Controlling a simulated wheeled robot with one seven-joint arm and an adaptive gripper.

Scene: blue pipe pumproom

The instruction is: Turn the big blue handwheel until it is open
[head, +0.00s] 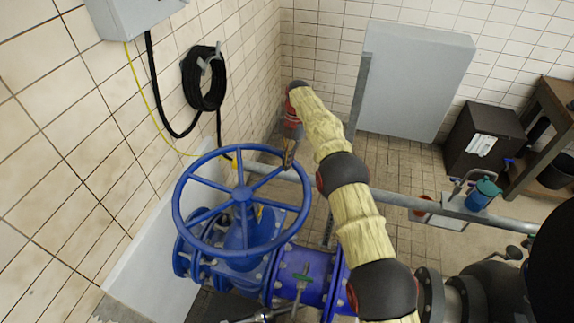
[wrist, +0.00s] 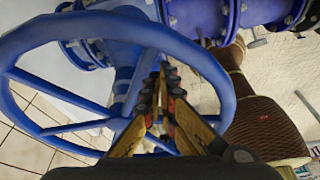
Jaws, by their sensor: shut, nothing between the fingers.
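The big blue handwheel (head: 178,205) sits on top of a blue valve at the lower left centre of the head view. Its spokes meet at a hub (head: 243,194). In the wrist view the handwheel's rim (wrist: 226,88) fills much of the picture. My gripper (head: 288,166) is at the far right part of the rim in the head view. In the wrist view my gripper (wrist: 168,72) is shut and empty, its fingertips appearing inside the ring between hub and rim. I cannot tell whether the fingers touch the rim or a spoke.
The blue valve body (head: 240,236) joins a blue pipe (head: 300,262) running right. A grey rail (head: 400,198) crosses behind the wheel. A tiled wall with a black hose coil (head: 203,85) is at left. A grey panel (head: 412,80) and dark box (head: 483,140) stand behind.

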